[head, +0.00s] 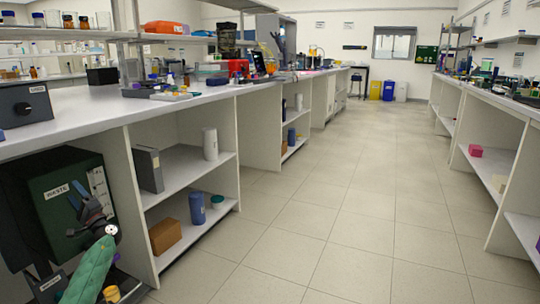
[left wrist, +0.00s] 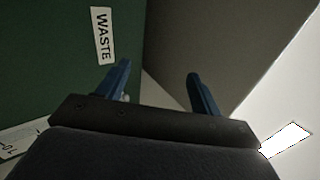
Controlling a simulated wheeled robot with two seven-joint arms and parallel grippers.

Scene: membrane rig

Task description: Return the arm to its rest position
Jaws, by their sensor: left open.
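My left gripper (head: 78,197) is low at the left in the head view, in front of a dark green box (head: 55,222) with a white label reading WASTE. In the left wrist view its two blue fingers (left wrist: 159,72) stand apart with nothing between them. The green box (left wrist: 45,60) fills the left of that view, beyond the fingers, and a pale panel is at the right. I cannot tell whether the gripper touches the box. My right gripper is not in view.
A long white bench (head: 110,108) with open shelves runs along the left, close to the arm. A grey binder (head: 148,170), a brown box (head: 165,236) and a blue cylinder (head: 197,208) stand on the shelves. The tiled floor (head: 340,200) is clear.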

